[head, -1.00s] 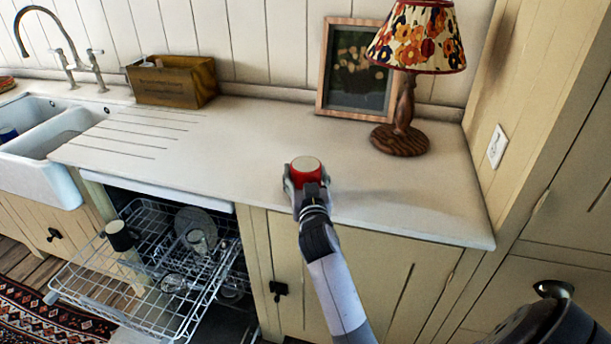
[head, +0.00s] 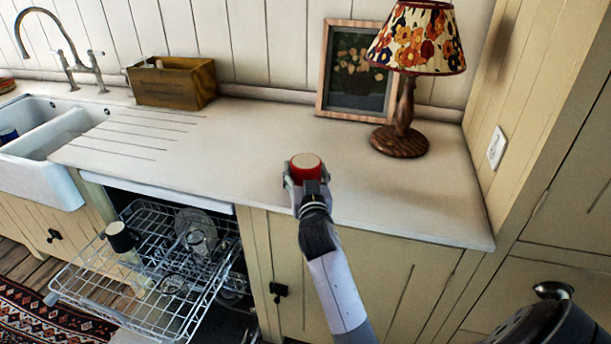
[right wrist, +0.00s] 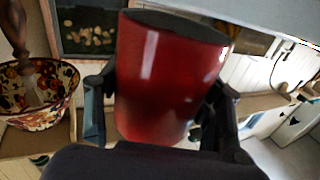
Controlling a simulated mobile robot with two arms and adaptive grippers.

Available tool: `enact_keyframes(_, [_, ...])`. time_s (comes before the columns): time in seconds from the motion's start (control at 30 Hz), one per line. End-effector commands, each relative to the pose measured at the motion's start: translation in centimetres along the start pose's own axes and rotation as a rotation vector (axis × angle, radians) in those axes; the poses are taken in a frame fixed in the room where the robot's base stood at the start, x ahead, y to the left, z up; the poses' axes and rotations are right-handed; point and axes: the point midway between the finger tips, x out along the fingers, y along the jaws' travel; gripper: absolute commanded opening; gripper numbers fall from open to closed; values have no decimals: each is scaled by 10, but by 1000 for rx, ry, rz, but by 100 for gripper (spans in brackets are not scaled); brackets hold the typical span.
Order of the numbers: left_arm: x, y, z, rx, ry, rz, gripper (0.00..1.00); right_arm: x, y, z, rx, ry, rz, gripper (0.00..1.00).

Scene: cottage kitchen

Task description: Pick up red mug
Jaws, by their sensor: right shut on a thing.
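The red mug (head: 305,168) is at the front part of the pale counter in the head view, with its light-coloured round end facing up. My right gripper (head: 304,181) reaches it from the front and is shut on it. In the right wrist view the glossy red mug (right wrist: 170,78) fills the middle, with one finger of my right gripper (right wrist: 160,112) on each side of it. Whether the mug touches the counter is hard to tell. No handle shows. My left gripper is not in view.
A lamp (head: 401,120) and a framed picture (head: 356,70) stand at the back right of the counter (head: 240,150). A wooden box (head: 172,82) stands at the back left, near the sink (head: 40,165). The dishwasher rack (head: 150,270) is pulled out below, holding a dark mug (head: 121,236) and glassware.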

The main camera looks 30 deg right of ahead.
Motion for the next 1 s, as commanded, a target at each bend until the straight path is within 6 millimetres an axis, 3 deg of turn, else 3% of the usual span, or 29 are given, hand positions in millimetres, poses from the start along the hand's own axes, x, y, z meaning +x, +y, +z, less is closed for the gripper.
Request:
enact_keyframes(0.17, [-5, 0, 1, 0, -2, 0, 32, 0, 0, -37, 0, 10, -1, 17])
enact_keyframes(0.4, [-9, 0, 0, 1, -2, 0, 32, 0, 0, -108, 3, 12, -2, 17])
enact_keyframes(0.6, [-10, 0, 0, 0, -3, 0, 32, 0, 0, -156, 2, 9, -1, 17])
enact_keyframes(0.83, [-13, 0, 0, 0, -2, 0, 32, -2, -1, -186, 0, 4, -1, 17])
enact_keyframes(1.0, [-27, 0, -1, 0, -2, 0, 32, -23, -3, -200, 1, 2, -4, 17])
